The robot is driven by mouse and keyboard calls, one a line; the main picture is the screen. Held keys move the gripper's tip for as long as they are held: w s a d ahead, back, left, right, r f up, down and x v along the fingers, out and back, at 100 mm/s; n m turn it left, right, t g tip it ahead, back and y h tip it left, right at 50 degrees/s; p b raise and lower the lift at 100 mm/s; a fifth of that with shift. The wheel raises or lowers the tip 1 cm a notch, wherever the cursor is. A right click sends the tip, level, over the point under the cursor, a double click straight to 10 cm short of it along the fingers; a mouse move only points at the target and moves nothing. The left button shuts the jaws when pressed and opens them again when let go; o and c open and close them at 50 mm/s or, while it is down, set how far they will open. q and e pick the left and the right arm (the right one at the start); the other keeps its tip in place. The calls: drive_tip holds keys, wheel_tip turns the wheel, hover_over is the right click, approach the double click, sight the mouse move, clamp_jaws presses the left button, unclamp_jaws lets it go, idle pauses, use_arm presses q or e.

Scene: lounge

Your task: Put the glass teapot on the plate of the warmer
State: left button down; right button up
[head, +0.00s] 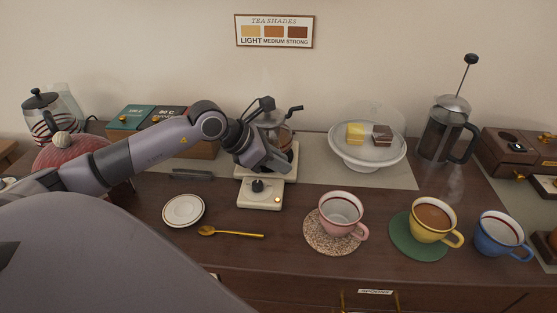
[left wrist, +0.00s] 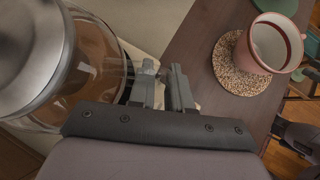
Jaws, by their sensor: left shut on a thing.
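The glass teapot (head: 272,124), with brown tea inside, stands upright at the warmer, partly hidden behind my left gripper (head: 270,160). In the left wrist view the teapot (left wrist: 92,65) fills the left side, with its silver lid nearest the camera. My left gripper (left wrist: 162,88) is shut on the teapot at its handle side; the grip itself is mostly hidden. The cream warmer (head: 260,201) has a black knob at its front, and its plate is behind, mostly covered by the gripper and teapot. I cannot tell whether the teapot touches the plate. My right gripper is not in view.
A saucer (head: 184,209) and a gold spoon (head: 232,233) lie left of and before the warmer. A pink cup (head: 341,214) stands on a speckled coaster at right, with yellow (head: 433,221) and blue (head: 502,236) cups beyond. A cake stand (head: 367,161) and French press (head: 446,128) stand behind.

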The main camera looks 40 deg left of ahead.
use_arm(q)
drive_tip(key=shift+f, duration=0.1)
drive_tip(key=c, duration=1.1)
unclamp_jaws()
drive_tip(key=shift+o, duration=0.2)
